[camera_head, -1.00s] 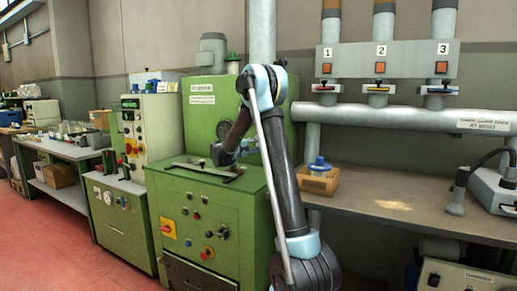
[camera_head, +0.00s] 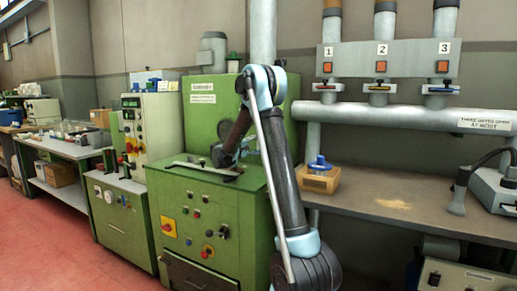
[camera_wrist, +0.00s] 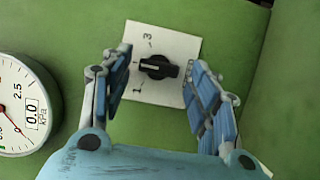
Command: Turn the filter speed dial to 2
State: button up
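The dial is a black knob (camera_wrist: 158,67) on a white plate (camera_wrist: 180,46), fixed to a green panel in the wrist view. A pale pointer mark on the knob points left, between the printed 1 and 3. No 2 is readable; a finger covers part of the plate's left edge. My gripper (camera_wrist: 158,82) is open, with its blue-grey fingers left and right of the knob and visible gaps on both sides. In the head view my forearm reaches to the green machine (camera_head: 200,215), and the dial cannot be made out there.
A round gauge (camera_wrist: 25,105) reading 0.0 kPa sits left of the gripper in the wrist view. In the head view, a pale bar (camera_head: 208,168) lies on the machine's ledge. The bench (camera_head: 390,200) on the right holds a wooden box (camera_head: 318,182) with a blue-topped item.

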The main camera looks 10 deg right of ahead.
jog(key=v, duration=1.2)
jog(key=shift+w, duration=0.1)
jog(key=s+d+f+m+g+y, duration=0.1)
jog(key=s+d+f+g+y, duration=0.15)
jog(key=s+d+y, duration=0.7)
jog(key=s+d+f, duration=0.1)
jog(key=s, duration=0.4)
jog(key=s+d+m, duration=0.1)
jog(key=s+d, duration=0.1)
jog(key=s, duration=0.3)
jog(key=s+d+f+m+g+y, duration=0.1)
jog(key=s+d, duration=0.1)
jog(key=s, duration=0.3)
jog(key=shift+d+f, duration=0.1)
jog(key=shift+f, duration=0.25)
jog(key=s+a+f+m+g+y, duration=0.1)
jog(key=s+f+g+y, duration=0.1)
jog(key=s+f, duration=0.5)
jog(key=s+a+f+m+g+y, duration=0.2)
jog(key=s+f, duration=0.6)
jog(key=s, duration=1.2)
jog(key=shift+a+y, duration=0.25)
jog(key=shift+y, duration=0.1)
